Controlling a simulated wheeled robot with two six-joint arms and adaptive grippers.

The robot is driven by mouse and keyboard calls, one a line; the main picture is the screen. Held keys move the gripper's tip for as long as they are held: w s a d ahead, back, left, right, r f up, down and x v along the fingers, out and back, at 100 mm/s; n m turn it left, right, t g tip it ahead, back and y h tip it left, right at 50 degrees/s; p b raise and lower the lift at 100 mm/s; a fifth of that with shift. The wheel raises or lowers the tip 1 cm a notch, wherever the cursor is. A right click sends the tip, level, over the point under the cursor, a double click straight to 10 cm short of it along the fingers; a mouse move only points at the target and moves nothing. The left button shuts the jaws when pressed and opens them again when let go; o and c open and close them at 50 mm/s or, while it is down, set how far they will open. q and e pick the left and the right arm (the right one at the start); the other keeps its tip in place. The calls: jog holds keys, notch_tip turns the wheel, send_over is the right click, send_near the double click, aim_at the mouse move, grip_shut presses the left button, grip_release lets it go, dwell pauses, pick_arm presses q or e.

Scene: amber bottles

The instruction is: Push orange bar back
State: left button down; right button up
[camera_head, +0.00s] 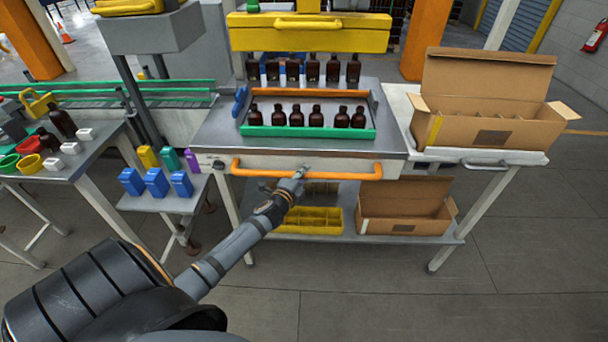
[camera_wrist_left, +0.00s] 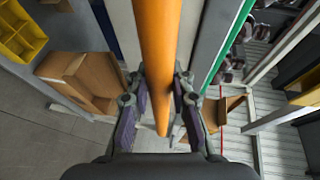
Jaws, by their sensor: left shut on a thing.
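The orange bar (camera_head: 330,170) runs across the front edge of the metal workbench, below the tabletop. My left gripper (camera_head: 298,175) is at the bar near its middle. In the left wrist view the bar (camera_wrist_left: 158,60) runs between the two fingers of the gripper (camera_wrist_left: 158,100), and the fingers are shut on it. My right gripper is in neither view.
Above the bar, a tray with a green front edge (camera_head: 270,131) holds a row of amber bottles (camera_head: 297,116). An open cardboard box (camera_head: 470,125) stands on the right side table. A yellow crate (camera_head: 308,226) and another box (camera_head: 400,228) sit on the lower shelf.

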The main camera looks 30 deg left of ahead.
pick_arm(q)
jog(key=shift+w+r, duration=0.1)
jog(key=shift+w, duration=0.05)
jog(key=c, duration=1.2)
grip_release()
jog(key=shift+a, duration=0.2)
jog(key=shift+o, duration=0.2)
jog(key=v, duration=1.2)
jog(key=shift+d, duration=0.15)
